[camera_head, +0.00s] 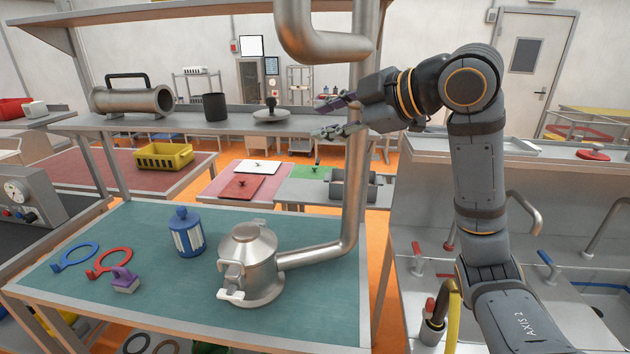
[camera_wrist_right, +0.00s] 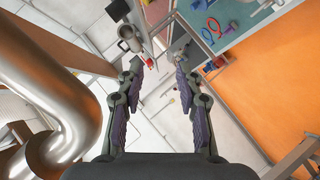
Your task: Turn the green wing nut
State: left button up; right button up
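I cannot make out a green wing nut in either view. A green panel (camera_head: 310,173) with a small upright piece on it lies on the low bench behind the pipe; the piece is too small to identify. My right gripper (camera_head: 333,116) is open and empty, in front of the upper shelf beside the vertical pipe, pointing left. In the right wrist view its fingers (camera_wrist_right: 160,72) stand apart with nothing between them. My left gripper is in neither view.
A thick metal pipe (camera_head: 356,190) rises beside my right gripper from a steel housing (camera_head: 245,255). The teal table (camera_head: 330,290) also bears a blue canister (camera_head: 184,232), a blue ring (camera_head: 72,257), a red ring (camera_head: 108,262) and a purple-handled block (camera_head: 124,280). A shelf (camera_head: 225,125) crosses behind.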

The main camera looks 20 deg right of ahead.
jog(key=w+a+f+m+g+h, duration=0.1)
jog(key=w+f+m, duration=0.2)
jog(key=f, duration=1)
jog(key=shift+w+a, duration=0.1)
